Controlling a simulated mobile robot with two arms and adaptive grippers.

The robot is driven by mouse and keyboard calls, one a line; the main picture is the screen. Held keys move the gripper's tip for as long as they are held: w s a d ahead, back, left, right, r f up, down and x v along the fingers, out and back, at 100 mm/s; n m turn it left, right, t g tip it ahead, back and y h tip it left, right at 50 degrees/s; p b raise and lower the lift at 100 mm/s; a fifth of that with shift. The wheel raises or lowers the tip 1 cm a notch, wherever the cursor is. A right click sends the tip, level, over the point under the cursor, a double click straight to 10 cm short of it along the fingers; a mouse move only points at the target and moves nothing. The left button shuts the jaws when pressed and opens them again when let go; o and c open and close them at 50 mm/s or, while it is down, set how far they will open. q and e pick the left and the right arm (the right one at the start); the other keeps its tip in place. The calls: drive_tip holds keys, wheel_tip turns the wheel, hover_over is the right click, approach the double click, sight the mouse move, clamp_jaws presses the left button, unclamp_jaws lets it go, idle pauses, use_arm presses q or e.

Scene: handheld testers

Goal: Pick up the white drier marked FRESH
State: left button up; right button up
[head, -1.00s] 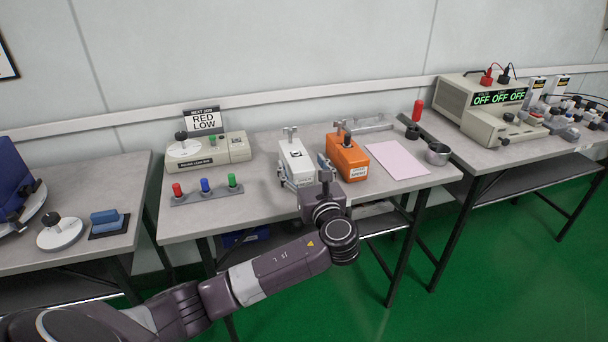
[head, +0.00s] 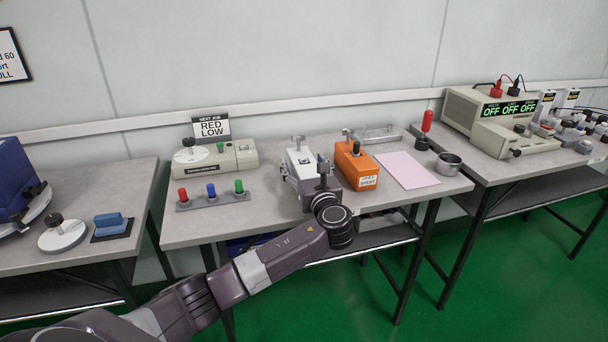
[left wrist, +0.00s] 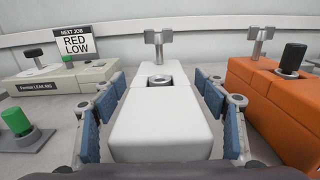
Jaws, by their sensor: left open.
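The white drier (head: 303,165) stands upright on the middle table, just left of the orange unit. In the left wrist view the white drier (left wrist: 160,120) fills the middle, with a round port and a metal T-shaped fitting at its far end. My left gripper (head: 309,176) is open at its near end. In the left wrist view the blue-padded fingers of my left gripper (left wrist: 158,118) stand on both sides of the drier, with narrow gaps. No FRESH mark can be read; the near face is hidden. My right gripper is not in view.
The orange unit (head: 355,166), labelled SPENT, stands close on the right. A beige leak rig (head: 215,160) and a strip of red, blue and green knobs (head: 212,200) are on the left. A pink sheet (head: 407,169) and metal cup (head: 449,163) lie further right.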

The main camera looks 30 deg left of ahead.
use_arm(q)
drive_tip(key=c, duration=1.5)
drive_tip(key=shift+r, duration=0.1)
drive_tip(key=shift+c, duration=0.3)
drive_tip(key=shift+r, duration=0.1)
